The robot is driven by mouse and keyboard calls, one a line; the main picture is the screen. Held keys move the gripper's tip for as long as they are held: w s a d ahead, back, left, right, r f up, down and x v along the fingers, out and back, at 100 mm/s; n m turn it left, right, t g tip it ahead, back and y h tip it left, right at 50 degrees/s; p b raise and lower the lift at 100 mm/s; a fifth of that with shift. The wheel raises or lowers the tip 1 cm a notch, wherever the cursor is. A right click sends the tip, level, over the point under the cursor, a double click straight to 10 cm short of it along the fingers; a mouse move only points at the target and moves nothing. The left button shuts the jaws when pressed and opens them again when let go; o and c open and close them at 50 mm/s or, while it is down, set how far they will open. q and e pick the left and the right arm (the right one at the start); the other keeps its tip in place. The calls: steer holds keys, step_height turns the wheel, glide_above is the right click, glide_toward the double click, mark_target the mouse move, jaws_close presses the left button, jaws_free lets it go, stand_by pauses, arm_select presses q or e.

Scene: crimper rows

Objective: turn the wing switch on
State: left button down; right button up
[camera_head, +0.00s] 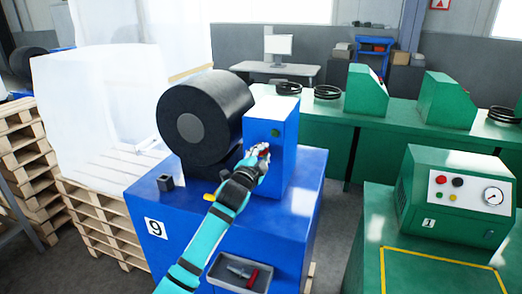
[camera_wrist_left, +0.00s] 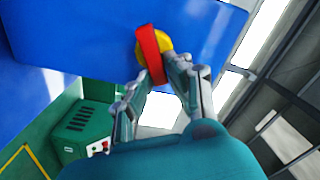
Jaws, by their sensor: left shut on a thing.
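The wing switch (camera_wrist_left: 151,54) is a red bar on a yellow round base (camera_wrist_left: 166,43), set in the face of a blue box. In the head view the blue box (camera_head: 270,135) stands on the blue machine (camera_head: 270,225) numbered 9, and my gripper covers most of the switch. My left gripper (camera_head: 262,154) is at the front face of this box. In the left wrist view the left gripper (camera_wrist_left: 158,78) is shut on the red bar, with its fingertips at the bar's lower end. My right gripper is not in view.
A large black roll (camera_head: 215,115) sits beside the blue box on the machine. A small dark tray (camera_head: 240,272) is on its front. A green machine (camera_head: 460,195) with a gauge stands to the right. Pallets (camera_head: 100,235) with wrapped goods stand left.

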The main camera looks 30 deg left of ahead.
arm_select(q)
steer(key=m, duration=0.2)
steer(key=f+m+p, duration=0.1)
steer(key=m, duration=0.1)
steer(key=shift+d, duration=0.15)
steer(key=shift+f+m+p, duration=0.15)
steer(key=shift+m+p, duration=0.15)
steer(key=shift+m, duration=0.7)
steer(key=shift+f+m, duration=0.1)
steer(key=shift+m, duration=0.2)
steer(key=c, duration=1.3)
jaws_free()
steer(key=v, duration=1.2)
steer(key=shift+d, duration=0.1)
